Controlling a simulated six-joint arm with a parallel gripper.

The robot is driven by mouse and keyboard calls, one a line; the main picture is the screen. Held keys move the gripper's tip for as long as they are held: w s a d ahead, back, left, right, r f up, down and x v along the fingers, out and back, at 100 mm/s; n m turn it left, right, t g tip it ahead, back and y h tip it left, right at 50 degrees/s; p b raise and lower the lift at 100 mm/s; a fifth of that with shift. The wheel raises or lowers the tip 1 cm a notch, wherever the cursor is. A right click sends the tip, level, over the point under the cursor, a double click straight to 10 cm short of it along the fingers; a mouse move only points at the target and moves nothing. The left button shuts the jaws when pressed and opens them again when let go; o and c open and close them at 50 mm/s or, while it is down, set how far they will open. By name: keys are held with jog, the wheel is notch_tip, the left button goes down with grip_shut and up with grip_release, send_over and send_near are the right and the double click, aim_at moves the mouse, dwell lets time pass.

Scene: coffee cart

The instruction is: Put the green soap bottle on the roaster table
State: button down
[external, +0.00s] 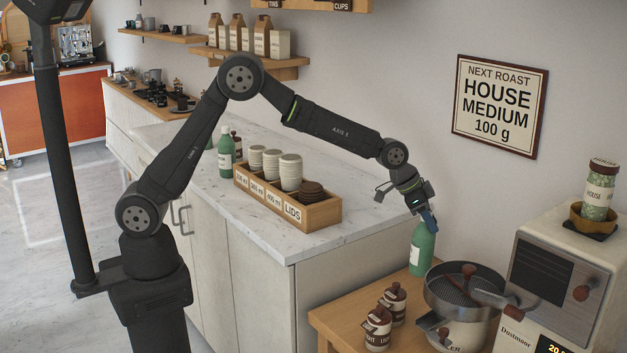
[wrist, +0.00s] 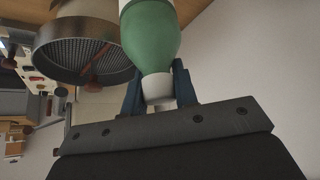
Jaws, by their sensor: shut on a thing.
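The green soap bottle (external: 424,249) is upright under my gripper (external: 428,219) in the external view, at the back left of the wooden roaster table (external: 345,317). In the wrist view the green bottle (wrist: 150,32) has its white neck between the two blue fingers of my gripper (wrist: 159,84), which is shut on it. The bottle's base is at the height of the tabletop in the picture; I cannot tell whether it touches the wood.
Right of the bottle stands a roaster with a round cooling tray (external: 465,290). Two lidded jars (external: 385,315) stand in front. The marble counter (external: 300,245) holds a cup-and-lid box (external: 285,200) and another green bottle (external: 226,152). A wall is close behind.

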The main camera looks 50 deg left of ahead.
aim_at(427, 246)
notch_tip(427, 246, down, 9)
jog(key=shift+f, duration=0.2)
dwell(0.3)
jog(key=c, duration=1.1)
grip_release()
jog(key=shift+f, duration=0.15)
jog(key=shift+c, duration=0.2)
jog(key=shift+a+r, duration=0.1)
jog(key=shift+r, duration=0.25)
jog(key=v, duration=1.1)
jog(key=shift+s+r, duration=0.2)
jog(key=x, duration=1.2)
jog(key=shift+a, duration=0.1)
jog(key=shift+r, duration=0.75)
